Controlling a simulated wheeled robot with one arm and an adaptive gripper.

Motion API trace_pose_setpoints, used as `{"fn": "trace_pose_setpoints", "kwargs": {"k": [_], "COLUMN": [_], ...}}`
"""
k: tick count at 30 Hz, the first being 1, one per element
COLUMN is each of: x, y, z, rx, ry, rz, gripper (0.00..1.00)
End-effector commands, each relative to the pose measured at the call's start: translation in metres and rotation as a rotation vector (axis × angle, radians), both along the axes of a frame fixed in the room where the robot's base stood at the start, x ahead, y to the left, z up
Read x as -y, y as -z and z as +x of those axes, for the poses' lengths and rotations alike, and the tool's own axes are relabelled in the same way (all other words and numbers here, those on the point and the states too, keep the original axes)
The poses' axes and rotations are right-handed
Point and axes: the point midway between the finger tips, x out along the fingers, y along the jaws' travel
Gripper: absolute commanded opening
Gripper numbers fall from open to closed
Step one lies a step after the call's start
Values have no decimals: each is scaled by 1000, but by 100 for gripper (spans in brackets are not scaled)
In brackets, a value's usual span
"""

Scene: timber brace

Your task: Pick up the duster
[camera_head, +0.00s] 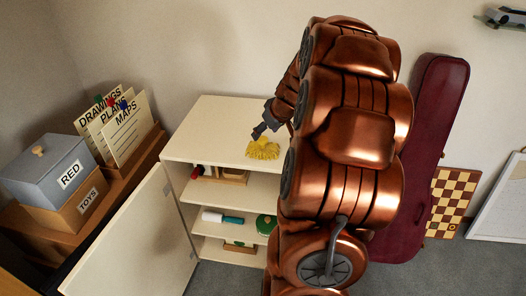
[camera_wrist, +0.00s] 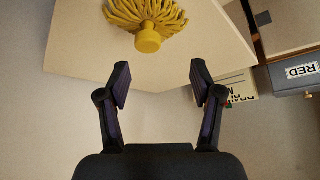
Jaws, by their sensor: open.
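The duster is a yellow, mop-like thing (camera_head: 263,149) lying on the cream cabinet top (camera_head: 215,130). In the wrist view the duster (camera_wrist: 147,22) shows at the top, with a round yellow knob towards me and shaggy strands spread behind it; its far end is cut off by the frame. My gripper (camera_wrist: 158,78) is open, its two dark fingers apart, with nothing between them. The duster's knob appears beyond the fingertips, roughly in line with the gap. In the head view my gripper (camera_head: 262,130) is just above and behind the duster, partly hidden by my arm.
The cabinet's door (camera_head: 140,240) stands open at the left. Its shelves hold a white and teal roller (camera_head: 222,217) and a green round thing (camera_head: 265,224). A grey RED box (camera_head: 50,170) and folders (camera_head: 118,125) stand left. A dark red case (camera_head: 425,150) leans right.

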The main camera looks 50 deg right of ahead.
Motion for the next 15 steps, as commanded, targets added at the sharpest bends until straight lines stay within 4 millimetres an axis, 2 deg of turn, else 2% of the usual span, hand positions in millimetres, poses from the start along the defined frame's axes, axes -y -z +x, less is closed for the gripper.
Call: {"fn": "trace_pose_setpoints", "kwargs": {"k": [1,4,15], "x": [8,15,17], "y": [3,6,28], "z": [-2,-1,13], "rx": [4,7,8], "ry": [8,13,13], "rz": [-6,-12,-13], "gripper": [65,65,65]}}
